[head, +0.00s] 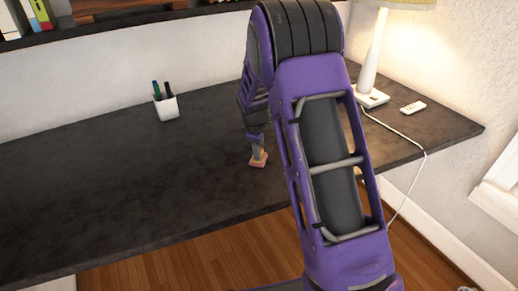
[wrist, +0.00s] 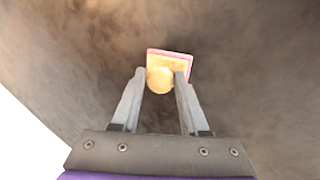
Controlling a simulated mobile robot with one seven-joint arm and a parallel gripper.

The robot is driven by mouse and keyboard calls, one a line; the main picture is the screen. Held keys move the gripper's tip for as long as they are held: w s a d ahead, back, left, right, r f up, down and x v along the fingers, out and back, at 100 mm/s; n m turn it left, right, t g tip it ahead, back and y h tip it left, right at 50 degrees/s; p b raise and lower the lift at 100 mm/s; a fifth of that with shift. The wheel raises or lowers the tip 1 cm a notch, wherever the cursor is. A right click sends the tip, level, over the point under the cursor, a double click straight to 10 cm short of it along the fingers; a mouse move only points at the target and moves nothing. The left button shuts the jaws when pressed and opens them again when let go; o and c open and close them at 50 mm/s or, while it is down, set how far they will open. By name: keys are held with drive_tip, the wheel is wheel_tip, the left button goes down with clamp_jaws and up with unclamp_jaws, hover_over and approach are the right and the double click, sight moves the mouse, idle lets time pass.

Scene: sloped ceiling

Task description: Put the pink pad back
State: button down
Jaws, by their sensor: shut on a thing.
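The pink pad (head: 258,162) is at my gripper's tips in the head view, at or just above the dark desk top; I cannot tell if it touches. In the wrist view the pad (wrist: 177,58) is a small square with a pink edge and a pale yellowish face. A round yellowish knob (wrist: 159,80) appears on it, between the two fingertips. My gripper (wrist: 160,78) is shut on this knob. In the head view my gripper (head: 257,146) points down over the desk, and the fingers hide part of the pad.
The dark desk (head: 120,190) is mostly clear. A white pen cup (head: 166,107) stands toward the back left. A lamp (head: 372,60), its cord and a small white remote (head: 413,107) are at the right. A shelf (head: 110,18) runs above at the back.

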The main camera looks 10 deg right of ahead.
drive_tip(key=shift+f, duration=0.1)
drive_tip(key=shift+c, duration=2.1)
unclamp_jaws()
drive_tip(key=p+v, duration=0.1)
drive_tip(key=v, duration=1.1)
drive_tip(key=shift+r, duration=0.25)
